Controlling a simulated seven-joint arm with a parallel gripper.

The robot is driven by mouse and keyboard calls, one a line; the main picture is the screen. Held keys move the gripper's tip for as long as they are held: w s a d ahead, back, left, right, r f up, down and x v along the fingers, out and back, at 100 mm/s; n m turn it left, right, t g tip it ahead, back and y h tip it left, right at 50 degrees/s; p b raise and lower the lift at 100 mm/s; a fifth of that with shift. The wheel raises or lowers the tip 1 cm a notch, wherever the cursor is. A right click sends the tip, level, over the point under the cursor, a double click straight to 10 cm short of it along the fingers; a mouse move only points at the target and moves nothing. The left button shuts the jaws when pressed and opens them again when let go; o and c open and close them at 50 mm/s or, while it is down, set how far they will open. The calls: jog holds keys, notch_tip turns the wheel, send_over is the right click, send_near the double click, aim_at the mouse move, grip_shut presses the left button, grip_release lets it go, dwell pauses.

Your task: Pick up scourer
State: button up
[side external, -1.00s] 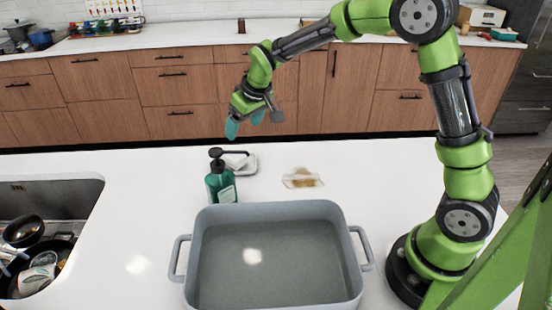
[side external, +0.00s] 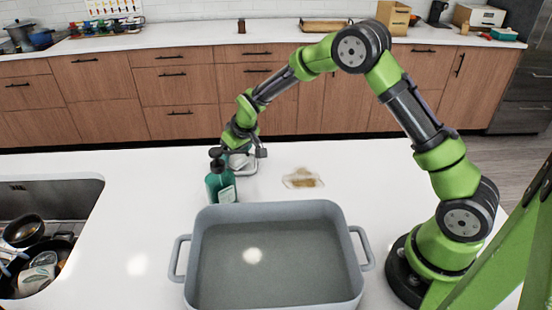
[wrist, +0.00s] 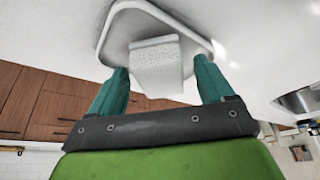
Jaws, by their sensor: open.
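A pale grey, speckled block (wrist: 156,62), which looks like the scourer, rests on a white tray with a raised rim (wrist: 107,40) in the wrist view. My gripper (wrist: 160,68) is open, with one teal finger on each side of the block. The fingers do not look closed on it; contact cannot be told. In the side external view my gripper (side external: 238,153) is low over the white tray (side external: 247,166), behind the green pump bottle (side external: 220,184). The bottle and gripper hide most of the scourer and fingertips there.
A large grey roasting pan (side external: 275,208) stands in front on the white counter. A small clear dish with something brown (side external: 302,178) lies right of the tray. A sink (side external: 55,197) with dishes is at the left.

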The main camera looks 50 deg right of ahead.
jog(key=c, duration=1.1)
jog(key=shift+r, duration=0.6)
notch_tip(320, 180, up, 2)
jog(key=shift+r, duration=0.15)
jog(key=s, duration=0.5)
jog(key=s+r, duration=0.1)
jog(key=s, duration=1)
jog(key=shift+d+r, duration=0.2)
jog(key=shift+r, duration=0.05)
